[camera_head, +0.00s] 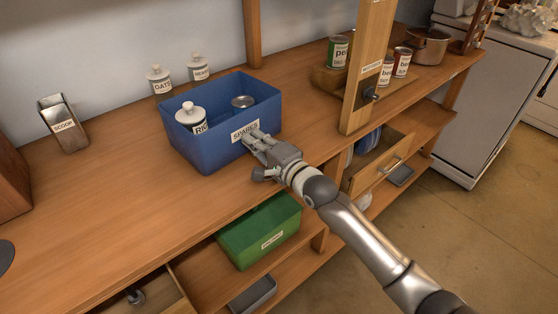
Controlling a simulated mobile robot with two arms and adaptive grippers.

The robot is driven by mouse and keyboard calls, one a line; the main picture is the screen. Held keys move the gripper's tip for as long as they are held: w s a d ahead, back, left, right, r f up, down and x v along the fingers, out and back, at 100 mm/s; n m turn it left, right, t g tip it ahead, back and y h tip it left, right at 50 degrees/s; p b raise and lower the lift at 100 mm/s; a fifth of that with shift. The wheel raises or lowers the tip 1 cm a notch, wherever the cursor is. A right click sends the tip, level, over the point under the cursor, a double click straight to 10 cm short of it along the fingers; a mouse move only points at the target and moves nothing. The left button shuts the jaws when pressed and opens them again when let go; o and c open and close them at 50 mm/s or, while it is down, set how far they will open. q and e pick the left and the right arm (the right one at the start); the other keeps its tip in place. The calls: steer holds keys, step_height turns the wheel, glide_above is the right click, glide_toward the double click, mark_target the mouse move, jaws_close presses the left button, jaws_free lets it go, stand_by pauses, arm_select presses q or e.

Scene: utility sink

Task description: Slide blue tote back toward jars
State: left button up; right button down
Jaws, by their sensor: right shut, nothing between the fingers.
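The blue tote (209,152) stands upright on the wooden counter, with a "SPARES" label on its front face. Inside it are a white jar labelled "RI..." (190,117) and a grey round tin (243,101). Two white jars, an "OATS" jar (160,81) and another labelled jar (199,68), stand behind the tote near the wall. My right gripper (256,139) is shut and empty, its fingertips at the tote's front face by the label. They look to touch it, but the exact contact is hard to tell. My left gripper is not in view.
A metal scoop holder (64,124) stands left of the tote. A wooden post (365,70) rises to the right, with cans (338,51) and a copper pot (427,45) beyond. A green bin (259,232) sits below the counter, near an open drawer (383,162).

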steer(key=b+x, duration=0.2)
steer(key=x, duration=0.4)
steer(key=shift+w+a+f+b, duration=0.1)
steer(key=shift+a+f+b, duration=0.05)
steer(key=shift+b, duration=0.2)
steer(key=shift+w+a, duration=0.3)
steer(key=shift+w, duration=0.1)
